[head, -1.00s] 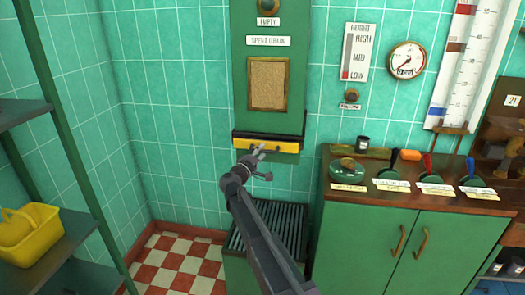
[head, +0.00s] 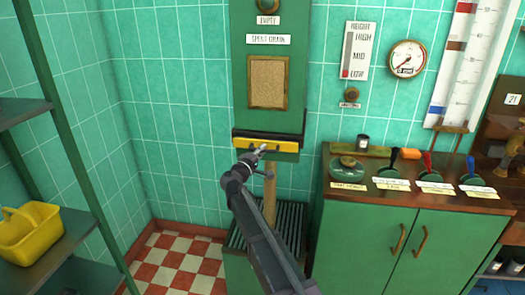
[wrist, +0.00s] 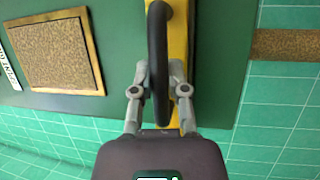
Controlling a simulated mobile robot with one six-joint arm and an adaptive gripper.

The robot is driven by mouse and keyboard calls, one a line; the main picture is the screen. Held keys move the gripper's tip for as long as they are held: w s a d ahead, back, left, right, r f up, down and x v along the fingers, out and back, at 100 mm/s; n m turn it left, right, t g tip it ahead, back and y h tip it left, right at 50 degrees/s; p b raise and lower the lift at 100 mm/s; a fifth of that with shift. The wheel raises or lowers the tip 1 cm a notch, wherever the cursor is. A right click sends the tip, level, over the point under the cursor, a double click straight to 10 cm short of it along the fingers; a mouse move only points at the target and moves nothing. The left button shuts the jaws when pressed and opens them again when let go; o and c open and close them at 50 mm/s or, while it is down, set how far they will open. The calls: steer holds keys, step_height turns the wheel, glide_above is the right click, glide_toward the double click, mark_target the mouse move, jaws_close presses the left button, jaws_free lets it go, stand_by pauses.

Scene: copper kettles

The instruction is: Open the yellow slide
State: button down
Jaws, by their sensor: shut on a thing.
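The yellow slide (head: 284,146) is a bar across the lower end of the green spent grain chute (head: 242,105). In the wrist view the slide (wrist: 180,32) runs up and down, with a black curved handle (wrist: 157,45) on it. My gripper (head: 259,152) is at the slide in the head view. In the wrist view its fingers (wrist: 160,85) are shut on the handle, one on each side. A tan stream of grain (head: 269,195) falls from under the chute; it also shows in the wrist view (wrist: 285,45).
A slatted green box (head: 293,222) stands below the chute, under the stream. A green cabinet (head: 370,230) with several levers on top is at the right. A shelf with a yellow basket (head: 30,235) is at the left. Checkered floor (head: 175,262) is free between them.

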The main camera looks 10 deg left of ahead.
steer(key=s, duration=1)
steer(key=c, duration=0.6)
jaws_free()
steer(key=shift+w, duration=0.1)
steer(key=shift+c, duration=0.2)
steer(key=shift+w, duration=0.1)
